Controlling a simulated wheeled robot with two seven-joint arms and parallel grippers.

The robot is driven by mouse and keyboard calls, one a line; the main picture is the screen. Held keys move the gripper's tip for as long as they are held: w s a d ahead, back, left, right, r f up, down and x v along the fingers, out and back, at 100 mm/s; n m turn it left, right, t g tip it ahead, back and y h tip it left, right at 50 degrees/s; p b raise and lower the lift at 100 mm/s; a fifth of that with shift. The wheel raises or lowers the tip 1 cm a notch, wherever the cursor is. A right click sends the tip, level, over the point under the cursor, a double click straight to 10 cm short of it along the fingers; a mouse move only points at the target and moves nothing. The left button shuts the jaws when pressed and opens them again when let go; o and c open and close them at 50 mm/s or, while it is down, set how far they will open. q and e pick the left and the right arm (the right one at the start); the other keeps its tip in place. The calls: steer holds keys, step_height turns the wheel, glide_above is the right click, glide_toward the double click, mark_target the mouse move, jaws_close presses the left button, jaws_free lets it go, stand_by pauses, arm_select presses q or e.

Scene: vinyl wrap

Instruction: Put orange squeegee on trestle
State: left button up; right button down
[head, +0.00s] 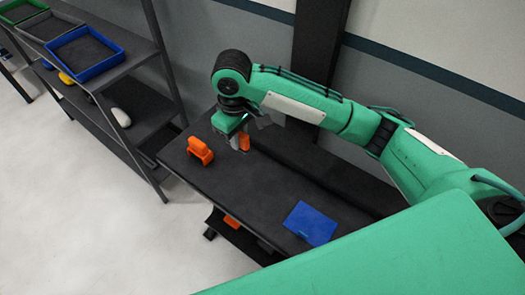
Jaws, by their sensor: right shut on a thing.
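My right gripper (240,132) reaches in from the right and points down over the left end of the dark trestle table (270,185). It is shut on a small upright orange piece (244,143), which looks like the orange squeegee, partly hidden by the gripper. Whether this piece touches the table top cannot be told. A second orange object (200,151), with a loop-like handle, stands on the table to the left of the gripper. My left gripper is out of view.
A blue flat piece (310,224) lies on the table's right part. Another orange object (231,222) sits on a lower level below the front edge. A grey shelf at left holds green, grey and blue trays (112,68). A wall runs behind the table.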

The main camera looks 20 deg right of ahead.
step_height(320, 180, down, 19)
steer(key=shift+f+p, duration=0.15)
steer(key=shift+p, duration=0.95)
steer(key=shift+f, duration=0.1)
steer(key=c, duration=1.3)
jaws_free()
step_height(320, 180, up, 12)
steer(key=shift+r+b, duration=0.15)
steer(key=shift+b, duration=0.55)
steer(key=shift+a, duration=0.1)
